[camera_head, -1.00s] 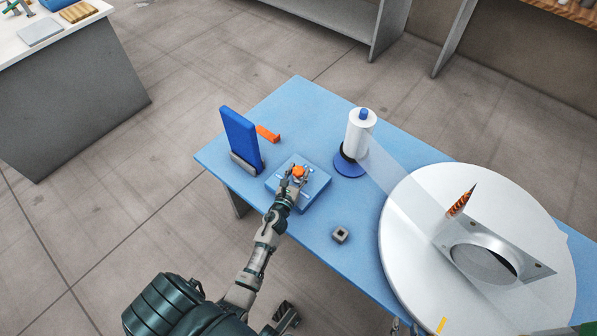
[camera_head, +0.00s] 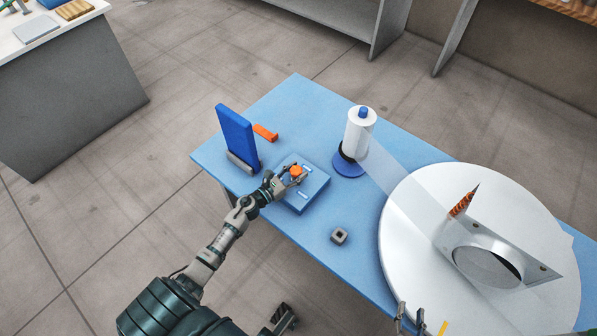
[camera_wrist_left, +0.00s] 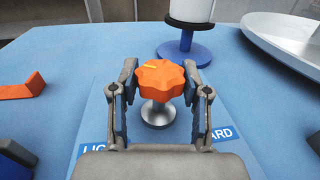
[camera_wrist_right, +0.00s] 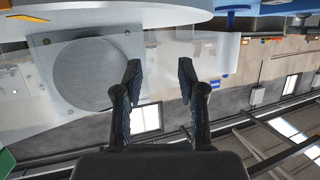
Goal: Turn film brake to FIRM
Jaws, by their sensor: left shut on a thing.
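The orange lobed knob (camera_head: 296,171) stands on a metal stem on a blue box (camera_head: 312,190) on the table. In the left wrist view the knob (camera_wrist_left: 160,80) has a yellow mark at its upper left. White labels on the box are partly hidden, reading "LIG" at left and "ARD" at right. My left gripper (camera_head: 292,173) reaches in from the left and is shut on the knob, one finger on each side. My right gripper (camera_wrist_right: 158,75) is open and empty; its tips show at the bottom of the head view (camera_head: 410,318).
A white film roll (camera_head: 359,133) on a blue base stands behind the box. Film runs from it over a large white disc (camera_head: 405,210) at right. A blue upright panel (camera_head: 237,137), an orange piece (camera_head: 265,132) and a small grey block (camera_head: 339,236) are nearby.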

